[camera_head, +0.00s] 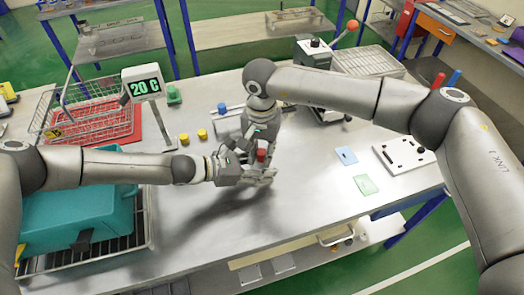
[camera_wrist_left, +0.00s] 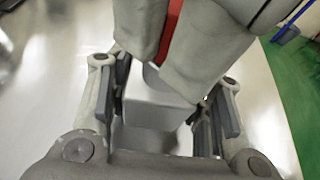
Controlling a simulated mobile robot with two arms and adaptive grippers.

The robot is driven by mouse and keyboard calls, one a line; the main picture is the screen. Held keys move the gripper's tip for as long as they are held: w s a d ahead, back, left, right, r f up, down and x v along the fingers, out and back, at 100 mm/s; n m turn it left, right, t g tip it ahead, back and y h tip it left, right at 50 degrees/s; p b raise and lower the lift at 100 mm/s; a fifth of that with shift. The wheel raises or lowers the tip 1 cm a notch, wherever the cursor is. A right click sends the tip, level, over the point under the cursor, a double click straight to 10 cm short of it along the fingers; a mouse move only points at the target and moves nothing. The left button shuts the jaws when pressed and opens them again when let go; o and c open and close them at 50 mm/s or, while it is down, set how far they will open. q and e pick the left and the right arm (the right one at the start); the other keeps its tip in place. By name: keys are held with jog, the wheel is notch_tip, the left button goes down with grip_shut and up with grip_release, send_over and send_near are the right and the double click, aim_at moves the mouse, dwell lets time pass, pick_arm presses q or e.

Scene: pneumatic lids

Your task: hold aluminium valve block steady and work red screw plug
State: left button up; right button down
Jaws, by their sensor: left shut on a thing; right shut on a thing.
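The aluminium valve block (camera_wrist_left: 152,105) is a pale grey block between the pads of my left gripper (camera_wrist_left: 168,108) in the left wrist view. In the head view my left gripper (camera_head: 262,176) holds it just above or at the table; the fingers hide most of it there. The red screw plug (camera_head: 262,154) shows above the block, and as a red strip in the left wrist view (camera_wrist_left: 171,28). My right gripper (camera_head: 258,146) comes down from above and is shut on the red plug. Its fingers hide much of the plug, so I cannot tell how deep it sits.
A grey part with a blue cap (camera_head: 222,108) stands behind the grippers. Two yellow caps (camera_head: 202,134) lie to their left, near the display reading 20 C (camera_head: 144,87). A teal bin (camera_head: 80,205) stands at the left. The table front is clear. Blue (camera_head: 346,156) and green (camera_head: 365,185) cards lie right.

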jog(key=shift+m, duration=0.4)
jog(key=m, duration=0.5)
jog(key=shift+a, duration=0.1)
jog(key=shift+w+m, duration=0.1)
jog(key=shift+m, duration=1.4)
jog(key=m, duration=0.4)
jog(key=shift+a, duration=0.1)
jog(key=c, duration=1.1)
grip_release()
jog(key=shift+w+m, duration=0.1)
jog(key=shift+m, duration=0.2)
